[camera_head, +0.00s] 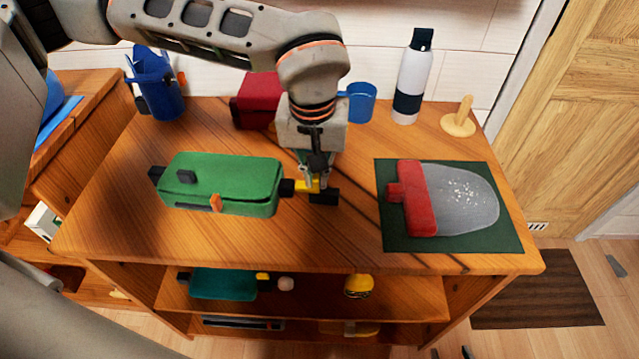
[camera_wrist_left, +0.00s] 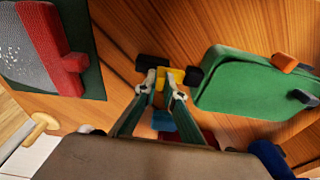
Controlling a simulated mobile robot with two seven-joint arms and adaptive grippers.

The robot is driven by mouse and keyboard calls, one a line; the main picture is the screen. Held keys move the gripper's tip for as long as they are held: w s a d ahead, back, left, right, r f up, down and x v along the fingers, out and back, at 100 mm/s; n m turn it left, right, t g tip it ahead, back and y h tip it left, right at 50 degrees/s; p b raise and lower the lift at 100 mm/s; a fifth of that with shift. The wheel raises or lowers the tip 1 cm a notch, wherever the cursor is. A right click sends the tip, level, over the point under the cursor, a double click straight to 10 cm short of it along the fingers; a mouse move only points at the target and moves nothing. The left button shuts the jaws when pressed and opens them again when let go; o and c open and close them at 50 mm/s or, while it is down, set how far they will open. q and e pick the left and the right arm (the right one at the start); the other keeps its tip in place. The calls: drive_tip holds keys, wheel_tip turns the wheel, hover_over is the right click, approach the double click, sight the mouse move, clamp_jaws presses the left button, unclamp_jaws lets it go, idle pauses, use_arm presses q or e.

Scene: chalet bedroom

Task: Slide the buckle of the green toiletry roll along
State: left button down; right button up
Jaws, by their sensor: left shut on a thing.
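The green toiletry roll (camera_head: 225,178) lies on the wooden dresser top, left of centre. It has an orange tab on its front edge and black pieces on top and at its ends. Its yellow buckle (camera_head: 304,186) is at the right end, between a black strap piece and a black end block (camera_head: 324,197). My left gripper (camera_head: 314,178) points down at the buckle and is shut on it. In the left wrist view the fingertips (camera_wrist_left: 165,85) are either side of the yellow buckle (camera_wrist_left: 175,77), with the roll (camera_wrist_left: 255,88) to the right. My right gripper is not in view.
A dark green mat (camera_head: 455,245) with a red-and-grey pouch (camera_head: 455,198) lies to the right. Behind stand a blue holder (camera_head: 158,85), a red box (camera_head: 258,100), a blue cup (camera_head: 362,102), a bottle (camera_head: 412,80) and a wooden stand (camera_head: 459,120). The dresser's front strip is clear.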

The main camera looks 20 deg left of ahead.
sight(293, 183)
use_arm(q)
drive_tip(key=shift+s+a+r+p, duration=0.15)
drive_tip(key=shift+a+p, duration=0.4)
drive_tip(key=shift+a, duration=0.55)
drive_tip(key=shift+s+a+f, duration=0.2)
drive_tip(key=shift+a, duration=0.4)
use_arm(e)
drive_tip(key=shift+w+r, duration=0.3)
drive_tip(key=shift+r, duration=0.35)
drive_tip(key=shift+w+r, duration=0.25)
drive_tip(key=shift+r, duration=0.45)
use_arm(q)
drive_tip(key=shift+a+r+p, duration=0.15)
drive_tip(key=shift+a+p, duration=0.4)
drive_tip(key=shift+a, duration=0.1)
drive_tip(key=c, duration=2.1)
unclamp_jaws()
drive_tip(key=shift+c, duration=0.2)
drive_tip(key=shift+d, duration=0.1)
use_arm(e)
drive_tip(key=shift+w+r, duration=0.15)
drive_tip(key=shift+r, duration=0.2)
